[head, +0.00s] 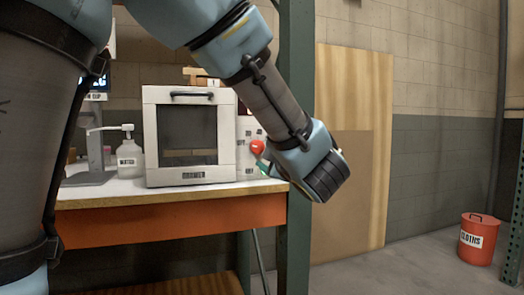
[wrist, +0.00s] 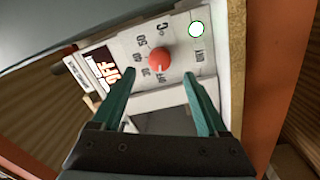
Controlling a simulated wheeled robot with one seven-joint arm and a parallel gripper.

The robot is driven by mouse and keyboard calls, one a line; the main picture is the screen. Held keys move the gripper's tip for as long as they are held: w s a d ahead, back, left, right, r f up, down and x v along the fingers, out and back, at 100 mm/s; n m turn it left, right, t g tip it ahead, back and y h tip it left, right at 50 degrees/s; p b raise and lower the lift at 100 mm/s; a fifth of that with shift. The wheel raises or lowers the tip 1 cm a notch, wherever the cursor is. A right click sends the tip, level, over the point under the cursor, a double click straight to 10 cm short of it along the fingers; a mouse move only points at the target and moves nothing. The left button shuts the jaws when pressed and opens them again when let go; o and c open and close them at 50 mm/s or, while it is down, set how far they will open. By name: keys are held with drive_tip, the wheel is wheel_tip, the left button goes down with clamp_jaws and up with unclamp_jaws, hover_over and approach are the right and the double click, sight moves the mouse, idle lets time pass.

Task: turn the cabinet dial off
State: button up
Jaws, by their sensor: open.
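The white cabinet (head: 160,178) stands on the bench in the head view, with a dark window and a black handle. Its red dial (head: 257,147) is on the panel at the right. In the wrist view the dial (wrist: 161,58) is ringed by temperature numbers and an OFF mark. A pale tick shows on its face, but I cannot tell exactly where it points. A small lit display (wrist: 108,70) beside it seems to read OFF. My gripper (wrist: 158,75) is open, its teal fingers apart and pointing toward the dial, with nothing between them. Contact with the dial is not visible.
A round green-rimmed light (wrist: 196,28) sits on the panel near the dial. A white pump bottle (head: 130,158) stands left of the cabinet. A green post (head: 297,225) rises close behind my forearm. A red bin (head: 478,240) is on the floor at the right.

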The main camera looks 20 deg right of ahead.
drive_tip(key=shift+s+a+f, duration=0.1)
drive_tip(key=shift+s+a, duration=0.05)
drive_tip(key=shift+s, duration=0.95)
drive_tip(key=shift+s+a, duration=0.15)
drive_tip(key=shift+s, duration=0.95)
